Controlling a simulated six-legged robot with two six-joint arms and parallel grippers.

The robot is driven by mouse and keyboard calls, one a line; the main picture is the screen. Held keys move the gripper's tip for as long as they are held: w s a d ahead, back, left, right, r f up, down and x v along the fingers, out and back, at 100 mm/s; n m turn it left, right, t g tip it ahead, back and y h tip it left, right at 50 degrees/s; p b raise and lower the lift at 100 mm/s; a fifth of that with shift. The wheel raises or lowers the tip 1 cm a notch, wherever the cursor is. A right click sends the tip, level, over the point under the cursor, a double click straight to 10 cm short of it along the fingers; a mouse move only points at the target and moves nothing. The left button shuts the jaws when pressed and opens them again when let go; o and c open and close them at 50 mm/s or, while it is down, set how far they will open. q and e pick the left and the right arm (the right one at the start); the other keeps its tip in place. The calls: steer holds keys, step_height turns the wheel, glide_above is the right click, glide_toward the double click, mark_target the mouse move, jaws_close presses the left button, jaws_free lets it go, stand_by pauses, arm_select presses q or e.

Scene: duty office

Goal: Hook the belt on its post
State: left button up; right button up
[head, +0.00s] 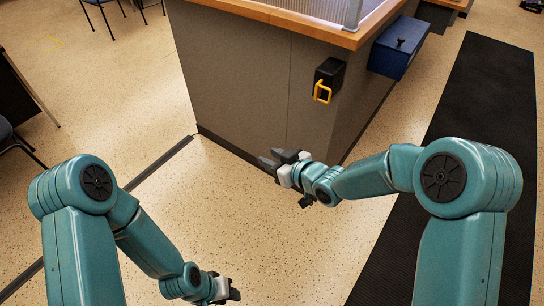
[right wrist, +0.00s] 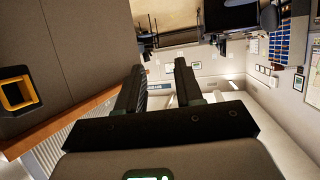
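A black box (head: 329,74) is fixed to the corner of the grey counter. A yellow loop (head: 323,92), which looks like the belt's end, hangs from its front. In the right wrist view the yellow loop (right wrist: 20,94) shows at the left edge, outside the fingers. My right gripper (head: 277,160) is below and left of the loop in the head view, apart from it. Its two fingers (right wrist: 158,85) stand apart with nothing between them. My left gripper (head: 232,290) is low at the bottom edge, far from the loop; its finger gap is unclear. I cannot make out a post.
The grey counter (head: 240,75) has a wooden top (head: 290,22). A blue box (head: 398,47) juts from its right side. A dark mat (head: 485,100) lies on the right. Chairs stand at the far left. A dark floor strip (head: 160,160) runs from the counter. The speckled floor is otherwise open.

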jaws_close()
steer(key=shift+w, duration=0.1)
stand_by(0.6)
stand_by(0.7)
jaws_free()
steer(key=v, duration=1.6)
steer(key=shift+s+b, duration=0.2)
steer(key=shift+b, duration=0.15)
